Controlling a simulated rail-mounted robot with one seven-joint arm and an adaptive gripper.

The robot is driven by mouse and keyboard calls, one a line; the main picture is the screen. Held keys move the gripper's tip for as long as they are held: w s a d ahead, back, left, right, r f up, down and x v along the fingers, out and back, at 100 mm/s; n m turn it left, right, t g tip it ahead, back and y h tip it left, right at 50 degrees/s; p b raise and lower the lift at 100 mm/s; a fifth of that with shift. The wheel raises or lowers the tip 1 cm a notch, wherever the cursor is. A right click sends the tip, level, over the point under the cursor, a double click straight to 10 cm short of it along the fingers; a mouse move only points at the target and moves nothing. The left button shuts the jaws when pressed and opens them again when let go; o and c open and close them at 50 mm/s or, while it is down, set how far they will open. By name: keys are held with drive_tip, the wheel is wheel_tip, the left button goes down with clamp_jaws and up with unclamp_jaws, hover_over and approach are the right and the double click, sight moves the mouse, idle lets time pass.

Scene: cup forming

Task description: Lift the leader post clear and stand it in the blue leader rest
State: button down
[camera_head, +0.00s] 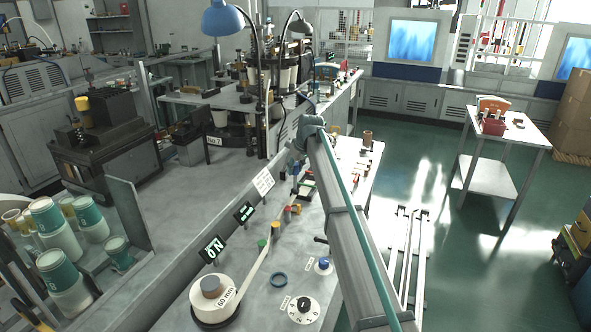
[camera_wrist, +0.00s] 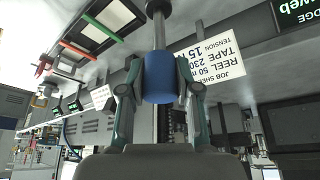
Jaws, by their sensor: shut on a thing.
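In the wrist view, my gripper (camera_wrist: 158,82) is shut on the blue cylindrical part of a post, which I take as the leader post (camera_wrist: 159,65). A grey rod runs from the blue part to a dark round end at the top of the picture. Whether that end touches anything is unclear. My gripper and the post are small and partly hidden by my arm there.
The 60 mm reel (camera_head: 213,301) stands at the front, with pale tape running past a green-topped post (camera_head: 262,243). A blue knob (camera_head: 325,263) and a numbered dial (camera_head: 303,309) are near the ring.

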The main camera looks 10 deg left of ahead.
drive_tip(key=shift+s, duration=0.1)
drive_tip(key=shift+s+d+p, duration=1.6)
drive_tip(key=shift+s+p, duration=0.75)
drive_tip(key=shift+s, duration=15.45)
wheel_tip(320, 180, down, 6)
drive_tip(key=b, duration=0.3)
drive_tip(key=shift+s+f, duration=0.15)
drive_tip(key=shift+f, duration=0.1)
drive_tip(key=shift+f, duration=0.15)
